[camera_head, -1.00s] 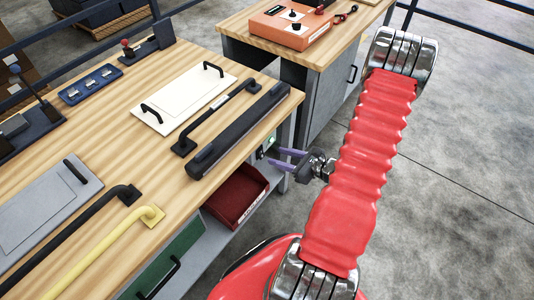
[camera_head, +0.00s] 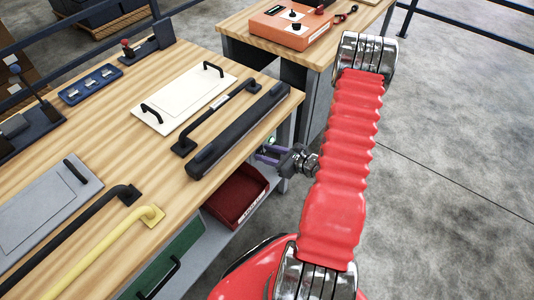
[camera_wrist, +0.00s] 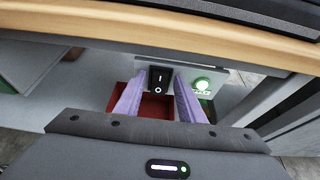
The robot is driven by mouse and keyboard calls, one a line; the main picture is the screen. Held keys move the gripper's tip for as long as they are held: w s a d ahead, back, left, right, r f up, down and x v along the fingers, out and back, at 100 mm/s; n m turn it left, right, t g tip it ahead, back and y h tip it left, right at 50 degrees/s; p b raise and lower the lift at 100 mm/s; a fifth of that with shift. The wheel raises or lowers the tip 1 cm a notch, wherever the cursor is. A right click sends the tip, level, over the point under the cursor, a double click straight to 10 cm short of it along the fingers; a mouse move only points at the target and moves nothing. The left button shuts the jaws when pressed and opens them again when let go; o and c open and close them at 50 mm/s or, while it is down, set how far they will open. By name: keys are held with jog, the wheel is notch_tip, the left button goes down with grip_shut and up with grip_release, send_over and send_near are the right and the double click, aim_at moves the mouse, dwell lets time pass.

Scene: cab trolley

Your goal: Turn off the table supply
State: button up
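The table supply is a grey box under the tabletop with a black rocker switch (camera_wrist: 158,80), marked I above and O below. A round lamp (camera_wrist: 202,84) beside the switch glows green. It also shows in the head view, just past my fingers. My gripper (camera_wrist: 160,85) has two purple fingers, spread apart, one at each side of the switch in the wrist view. Nothing is held between them. In the head view my gripper (camera_head: 268,155) is under the table's right edge, close to the supply. I cannot tell whether a fingertip touches the box.
The wooden tabletop (camera_head: 100,130) overhangs the supply. A red bin (camera_head: 238,195) sits on the shelf below, and a table leg stands to the right of the switch. A second bench (camera_head: 240,25) stands behind. Open concrete floor lies to the right.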

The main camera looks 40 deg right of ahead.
grip_shut()
jog(key=shift+f+t, duration=0.15)
jog(key=shift+t, duration=0.15)
jog(key=shift+s+d+f+t+y, duration=0.1)
jog(key=shift+f+t+y, duration=0.15)
jog(key=shift+t, duration=0.45)
jog(key=shift+s+a+f+t+y, duration=0.1)
jog(key=shift+s+f+t+y, duration=0.1)
jog(key=shift+t, duration=0.5)
jog(key=shift+s+d+f+t+y, duration=0.15)
jog(key=shift+t+y, duration=0.1)
jog(key=shift+t, duration=0.45)
jog(key=shift+w, duration=0.1)
jog(key=shift+o, duration=0.7)
grip_release()
jog(key=v, duration=1.3)
jog(key=shift+s, duration=0.45)
